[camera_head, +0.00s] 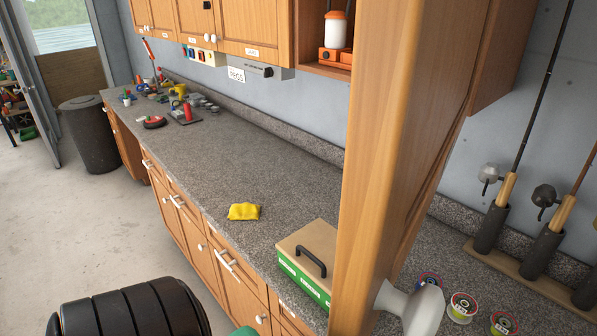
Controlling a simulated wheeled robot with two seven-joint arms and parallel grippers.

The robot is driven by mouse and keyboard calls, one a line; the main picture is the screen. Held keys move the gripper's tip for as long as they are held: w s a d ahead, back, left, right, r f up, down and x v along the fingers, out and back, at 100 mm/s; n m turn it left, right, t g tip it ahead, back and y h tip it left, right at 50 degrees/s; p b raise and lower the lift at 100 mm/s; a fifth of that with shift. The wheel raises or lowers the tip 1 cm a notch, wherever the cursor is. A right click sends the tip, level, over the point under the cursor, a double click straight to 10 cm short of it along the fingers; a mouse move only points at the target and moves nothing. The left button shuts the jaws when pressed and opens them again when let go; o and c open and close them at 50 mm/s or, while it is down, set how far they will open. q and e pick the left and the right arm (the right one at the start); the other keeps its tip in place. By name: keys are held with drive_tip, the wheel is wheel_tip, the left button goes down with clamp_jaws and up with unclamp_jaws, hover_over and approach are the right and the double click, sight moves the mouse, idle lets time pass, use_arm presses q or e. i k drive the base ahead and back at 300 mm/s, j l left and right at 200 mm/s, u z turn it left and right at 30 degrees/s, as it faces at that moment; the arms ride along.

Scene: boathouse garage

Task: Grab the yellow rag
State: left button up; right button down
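The yellow rag (243,211) lies folded or bunched in a small heap on the speckled grey countertop (250,160), close to its front edge. All of its top and front show, and nothing covers it. Neither of my grippers is in view, so where they are relative to the rag does not show.
A green and tan box with a black handle (311,258) stands right of the rag. Tools and a red bottle (187,111) crowd the counter's far end. A black ribbed shape (135,308) fills the lower left. Open floor lies left.

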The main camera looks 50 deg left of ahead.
sight(246, 211)
drive_tip(key=j+z, duration=0.15)
drive_tip(key=j, duration=0.25)
drive_tip(key=k+j+z, duration=0.15)
drive_tip(key=j, duration=0.2)
drive_tip(key=j+z, duration=0.2)
drive_tip(key=j, duration=0.2)
drive_tip(key=k+j+z, duration=0.15)
drive_tip(key=j, duration=0.2)
drive_tip(key=k+j+z, duration=0.15)
drive_tip(key=j, duration=0.2)
drive_tip(key=k+j+z, duration=0.15)
drive_tip(key=j, duration=0.2)
